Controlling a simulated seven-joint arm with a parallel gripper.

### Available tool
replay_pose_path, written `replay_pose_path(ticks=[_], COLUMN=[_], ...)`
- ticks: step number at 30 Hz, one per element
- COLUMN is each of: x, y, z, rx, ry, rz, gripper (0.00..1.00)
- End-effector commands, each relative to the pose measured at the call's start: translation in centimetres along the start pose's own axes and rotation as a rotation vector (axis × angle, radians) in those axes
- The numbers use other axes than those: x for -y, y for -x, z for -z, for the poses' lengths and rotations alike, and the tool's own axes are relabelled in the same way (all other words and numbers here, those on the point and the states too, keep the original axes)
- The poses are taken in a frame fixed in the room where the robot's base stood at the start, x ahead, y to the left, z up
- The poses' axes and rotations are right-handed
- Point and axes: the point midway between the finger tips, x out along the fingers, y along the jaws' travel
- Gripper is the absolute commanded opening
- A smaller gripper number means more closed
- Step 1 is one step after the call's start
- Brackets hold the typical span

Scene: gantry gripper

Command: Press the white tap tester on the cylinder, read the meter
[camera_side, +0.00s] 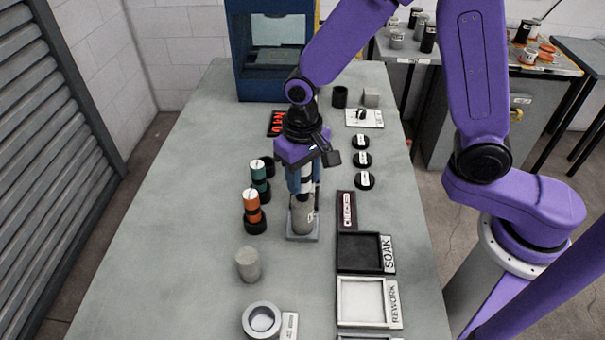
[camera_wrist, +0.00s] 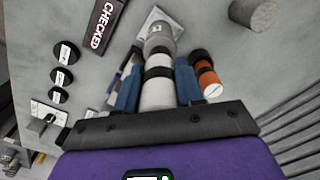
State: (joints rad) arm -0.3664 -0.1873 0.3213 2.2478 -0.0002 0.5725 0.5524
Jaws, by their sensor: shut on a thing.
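My gripper (camera_wrist: 160,92) is shut on the white tap tester (camera_wrist: 158,92), a white cylinder with black bands, with one blue finger on each side. The tester also shows upright in the side view (camera_side: 307,180). A grey cylinder (camera_side: 303,219) stands on a square plate directly below the tester; it also shows in the wrist view (camera_wrist: 159,38). The tester's lower end is at the cylinder's top, but I cannot tell touching from a tiny gap. A black meter-like display with red characters (camera_side: 276,123) lies behind the gripper, partly hidden and unreadable here.
Orange (camera_side: 252,208) and green (camera_side: 259,178) testers stand in black holders left of the cylinder. A loose grey cylinder (camera_side: 248,264) and a grey ring (camera_side: 262,320) are in front. SOAK (camera_side: 390,254) and REWORK (camera_side: 396,303) trays lie right. The table's left side is clear.

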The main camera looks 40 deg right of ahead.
Motion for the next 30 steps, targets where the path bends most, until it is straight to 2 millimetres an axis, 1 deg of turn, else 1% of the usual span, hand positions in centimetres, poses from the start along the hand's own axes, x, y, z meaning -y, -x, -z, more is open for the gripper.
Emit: replay_pose_path(ticks=[30], x=[0.01], y=[-0.84], z=[0.02], rx=[0.000], ry=[0.000], rz=[0.000], gripper=[0.07])
